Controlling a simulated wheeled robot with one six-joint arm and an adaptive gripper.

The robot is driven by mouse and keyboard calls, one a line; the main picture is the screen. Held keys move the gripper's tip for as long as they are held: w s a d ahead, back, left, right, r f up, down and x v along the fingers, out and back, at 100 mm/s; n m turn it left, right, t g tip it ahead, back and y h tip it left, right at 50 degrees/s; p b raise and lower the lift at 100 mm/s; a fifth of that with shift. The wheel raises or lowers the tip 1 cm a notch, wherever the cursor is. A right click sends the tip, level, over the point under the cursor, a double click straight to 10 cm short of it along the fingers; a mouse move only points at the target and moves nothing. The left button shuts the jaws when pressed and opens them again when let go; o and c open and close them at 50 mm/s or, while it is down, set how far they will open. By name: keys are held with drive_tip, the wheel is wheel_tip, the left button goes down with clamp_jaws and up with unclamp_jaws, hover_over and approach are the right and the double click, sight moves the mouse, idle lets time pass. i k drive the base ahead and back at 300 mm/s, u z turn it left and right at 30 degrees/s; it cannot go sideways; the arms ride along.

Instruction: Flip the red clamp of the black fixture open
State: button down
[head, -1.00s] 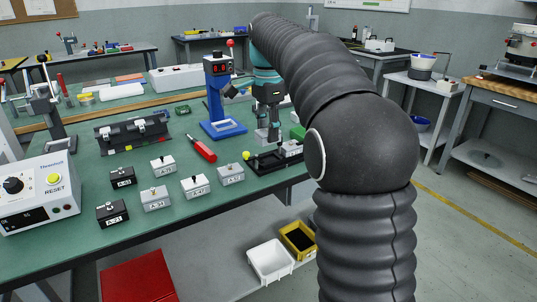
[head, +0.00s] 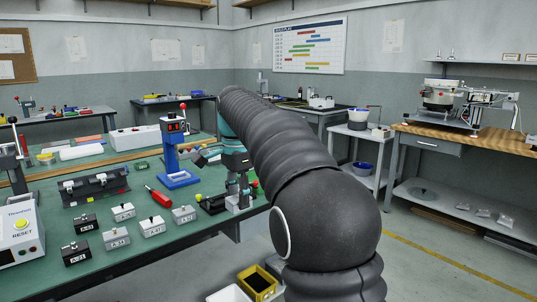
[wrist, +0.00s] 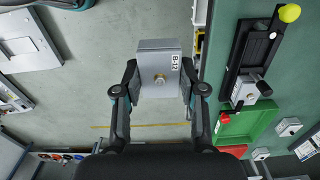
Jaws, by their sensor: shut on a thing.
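My gripper (wrist: 160,88) is shut on a grey box labelled B-12 (wrist: 158,52), seen from above in the wrist view. The box hangs over the floor, left of the table edge in that view. The black fixture (wrist: 240,58) lies on the green table to the right, apart from the gripper. A yellow-green ball is at its upper end, and a grey block with a black handle at its lower end. A small red tip (wrist: 225,118) shows beside that end; whether it is the clamp is unclear. In the head view, my gripper (head: 238,172) partly hides the fixture (head: 213,204).
A green tray (wrist: 250,124) lies by the fixture's lower end. In the head view, a blue press (head: 176,160), a red-handled tool (head: 158,197) and several small labelled boxes stand on the table. A yellow bin (head: 257,283) is below. Open floor lies right of the table.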

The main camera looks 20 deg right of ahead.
sight(255, 182)
drive_tip(key=z, duration=1)
drive_tip(key=i, duration=1)
drive_tip(key=u, duration=1.65)
